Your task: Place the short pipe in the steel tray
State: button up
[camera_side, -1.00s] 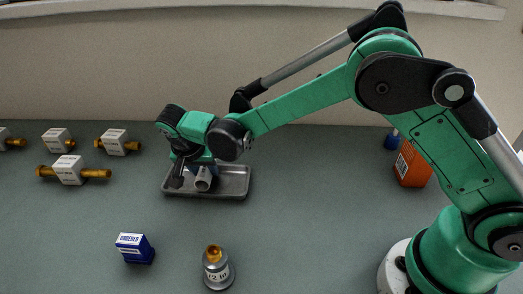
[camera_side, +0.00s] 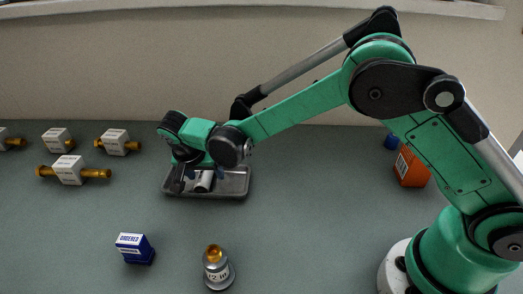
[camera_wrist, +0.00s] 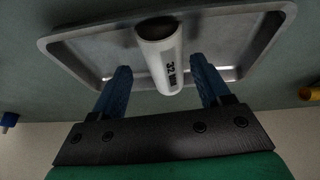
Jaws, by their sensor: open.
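The short pipe (camera_wrist: 162,62) is a white-grey tube with black lettering that reads like "32". In the wrist view it lies in the steel tray (camera_wrist: 90,50), between my two blue fingers and apart from both. In the side view the pipe (camera_side: 204,181) shows in the tray (camera_side: 235,186), partly behind my gripper. My gripper (camera_wrist: 163,85) is open around the pipe, low over the tray; it also shows in the side view (camera_side: 192,180). The pipe's underside is hidden.
Several white-labelled brass fittings (camera_side: 69,170) lie at the left. A dark blue box (camera_side: 136,249) and a grey cone-shaped piece with an orange top (camera_side: 217,267) stand in front. An orange box (camera_side: 411,167) and a blue item (camera_side: 391,142) stand at the right. The table right of the tray is clear.

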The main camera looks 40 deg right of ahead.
jog(key=v, duration=1.1)
jog(key=s+d+r+n+t+y, duration=0.1)
jog(key=s+d+r+n+y, duration=0.35)
jog(key=d, duration=0.55)
jog(key=s+d+f+n+t, duration=0.2)
jog(key=s+d+n+t, duration=0.1)
jog(key=s, duration=0.6)
jog(key=shift+d+f+n+h, duration=0.3)
jog(key=shift+d+n, duration=0.35)
jog(key=shift+d, duration=0.5)
jog(key=shift+s, duration=0.15)
jog(key=shift+o, duration=0.6)
